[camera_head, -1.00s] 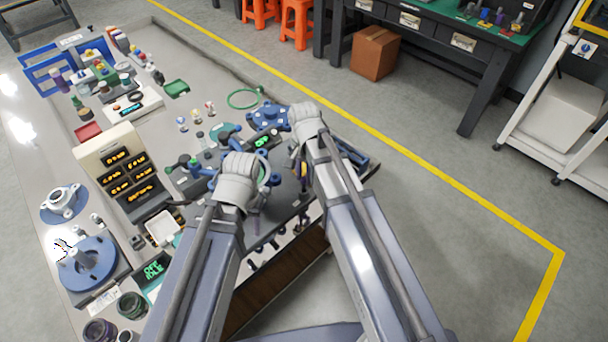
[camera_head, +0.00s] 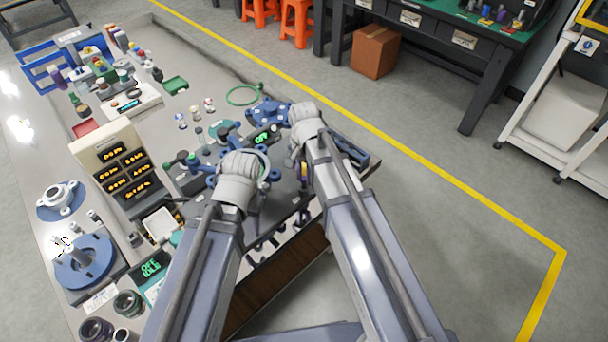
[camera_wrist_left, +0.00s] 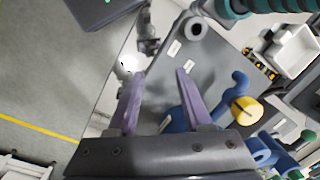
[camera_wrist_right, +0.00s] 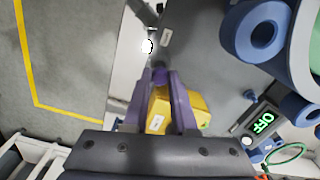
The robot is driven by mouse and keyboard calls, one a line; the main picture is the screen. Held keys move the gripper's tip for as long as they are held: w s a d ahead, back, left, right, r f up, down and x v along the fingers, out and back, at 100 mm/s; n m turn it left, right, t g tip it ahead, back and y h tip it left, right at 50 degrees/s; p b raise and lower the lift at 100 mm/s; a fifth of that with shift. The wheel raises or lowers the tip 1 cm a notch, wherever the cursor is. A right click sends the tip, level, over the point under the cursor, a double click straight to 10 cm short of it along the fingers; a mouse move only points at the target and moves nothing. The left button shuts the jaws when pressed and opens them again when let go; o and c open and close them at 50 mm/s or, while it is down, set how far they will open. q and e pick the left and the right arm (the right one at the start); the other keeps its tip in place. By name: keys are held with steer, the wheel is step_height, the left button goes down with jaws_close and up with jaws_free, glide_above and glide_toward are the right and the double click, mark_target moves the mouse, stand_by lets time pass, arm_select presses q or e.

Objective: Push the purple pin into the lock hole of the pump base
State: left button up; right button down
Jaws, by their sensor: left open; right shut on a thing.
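In the right wrist view my right gripper (camera_wrist_right: 160,73) is shut, with a small purple pin (camera_wrist_right: 160,77) between its fingertips. The fingers are also purple, so the pin's outline is hard to separate. A yellow block with a white label (camera_wrist_right: 187,106) shows behind and between these fingers. My left gripper (camera_wrist_left: 160,73) is open and empty above a grey surface. A blue handle and a yellow knob (camera_wrist_left: 246,109) are right of its fingers. The pump base and its lock hole cannot be made out for certain. In the head view the wrists hide most of the fingers.
A large blue ring part (camera_wrist_right: 262,32) and a small display reading OFF (camera_wrist_right: 263,123) are right of my right gripper. The bench holds a cream display unit (camera_head: 90,146), a blue flange (camera_head: 82,262) and several small parts. Open floor lies right of the bench.

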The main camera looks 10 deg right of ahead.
arm_select(q)
steer(key=shift+f+b, duration=1.05)
steer(key=shift+f, duration=0.15)
arm_select(e)
steer(key=shift+f, duration=1.2)
steer(key=c, duration=0.6)
jaws_free()
steer(key=shift+c, duration=0.2)
arm_select(q)
steer(key=shift+r, duration=0.1)
arm_select(e)
steer(key=shift+r, duration=0.1)
step_height(320, 180, up, 9)
steer(key=p, duration=0.9)
arm_select(q)
step_height(320, 180, up, 9)
